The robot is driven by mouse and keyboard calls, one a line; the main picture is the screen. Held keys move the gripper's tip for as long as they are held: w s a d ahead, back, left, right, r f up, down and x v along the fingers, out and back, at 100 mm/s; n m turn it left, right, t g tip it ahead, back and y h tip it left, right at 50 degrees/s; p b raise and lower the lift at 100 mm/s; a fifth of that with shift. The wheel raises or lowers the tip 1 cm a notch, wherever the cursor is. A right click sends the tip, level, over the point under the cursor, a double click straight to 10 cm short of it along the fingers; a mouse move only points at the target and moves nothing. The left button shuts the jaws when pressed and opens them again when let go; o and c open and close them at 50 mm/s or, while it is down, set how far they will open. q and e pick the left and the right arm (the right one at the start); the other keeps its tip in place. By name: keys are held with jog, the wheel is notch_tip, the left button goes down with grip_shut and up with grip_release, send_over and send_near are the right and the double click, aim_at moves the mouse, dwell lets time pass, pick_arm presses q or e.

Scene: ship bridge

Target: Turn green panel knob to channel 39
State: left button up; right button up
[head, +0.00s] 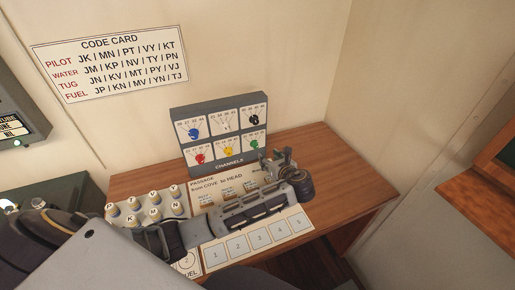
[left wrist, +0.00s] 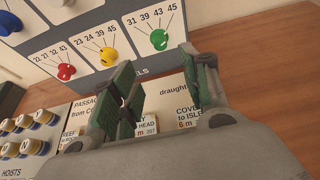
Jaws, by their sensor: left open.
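The green knob (head: 254,146) is at the lower right of the grey channel panel (head: 222,164), which stands on the wooden desk. In the left wrist view the green knob (left wrist: 159,39) has the numbers 31, 39, 43 and 45 above it; which one it points to is too small to tell. My left gripper (head: 275,159) is open and empty, just in front of the panel's lower right corner. In the left wrist view the green knob shows beyond the gap between the fingers (left wrist: 165,85), apart from them. My right gripper is out of view.
Red (head: 199,159), yellow (head: 228,151), blue (head: 194,133), white and black (head: 254,119) knobs share the panel. Several lettered pegs (head: 154,206) stand on the desk at left. A passage sheet lies under my left arm. The desk's right side (head: 345,190) is clear.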

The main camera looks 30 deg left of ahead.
pick_arm(q)
jog(key=p, duration=0.2)
send_near(256, 147)
jog(key=x, duration=0.6)
jog(key=shift+w+a, duration=0.2)
jog(key=shift+w, duration=0.1)
jog(key=shift+x, duration=0.95)
jog(key=shift+f, duration=0.1)
jog(key=c, duration=1)
